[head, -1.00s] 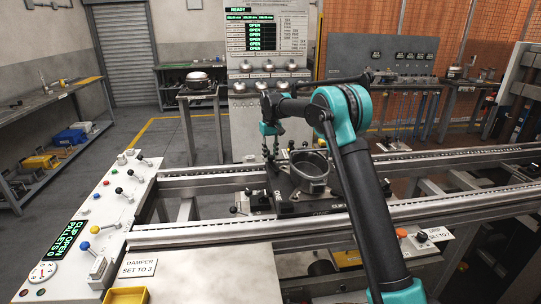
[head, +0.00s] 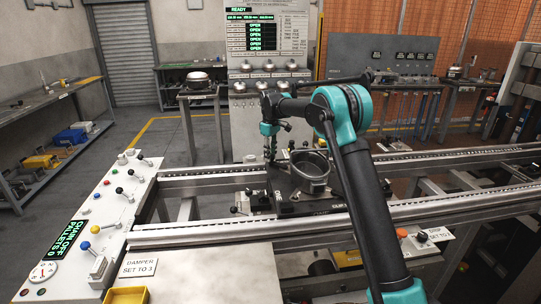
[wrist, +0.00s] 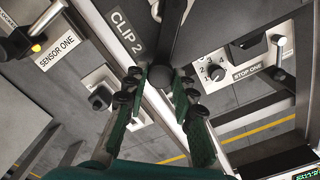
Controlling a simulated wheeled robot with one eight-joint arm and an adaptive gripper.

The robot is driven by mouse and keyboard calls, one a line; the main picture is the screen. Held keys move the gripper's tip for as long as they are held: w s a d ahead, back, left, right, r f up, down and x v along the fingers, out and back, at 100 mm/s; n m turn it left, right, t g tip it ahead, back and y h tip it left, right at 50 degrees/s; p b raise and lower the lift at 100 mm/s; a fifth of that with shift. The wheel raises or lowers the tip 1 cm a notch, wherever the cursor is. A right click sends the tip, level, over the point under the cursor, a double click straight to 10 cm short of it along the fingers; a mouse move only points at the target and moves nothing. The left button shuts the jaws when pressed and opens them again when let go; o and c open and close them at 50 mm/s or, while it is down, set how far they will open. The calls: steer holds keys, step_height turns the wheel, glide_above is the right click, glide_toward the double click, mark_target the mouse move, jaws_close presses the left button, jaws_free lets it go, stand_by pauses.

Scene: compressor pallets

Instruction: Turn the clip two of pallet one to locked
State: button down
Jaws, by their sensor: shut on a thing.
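The clip two handle (wrist: 165,62), a dark bar with a rounded end, stands beside the white "CLIP 2" label (wrist: 125,30) in the wrist view. My gripper (wrist: 160,80) has its green-padded fingers closed on either side of that end. In the head view my gripper (head: 270,152) points down at the far left part of the dark pallet (head: 290,208), which carries a round grey housing (head: 311,170). The clip is too small and too covered there to tell its turn angle.
Conveyor rails (head: 210,232) run in front of and behind the pallet. A control panel (head: 115,205) with levers stands at left; its display reads "CHAIN OFF, PALLETS 0". The back board (head: 265,35) shows several "OPEN" lines. "SENSOR ONE" (wrist: 58,54) and "STOP ONE" (wrist: 247,74) labels flank the clip.

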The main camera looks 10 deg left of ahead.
stand_by(0.4)
steer(key=c, duration=1.2)
jaws_free()
step_height(320, 180, up, 12)
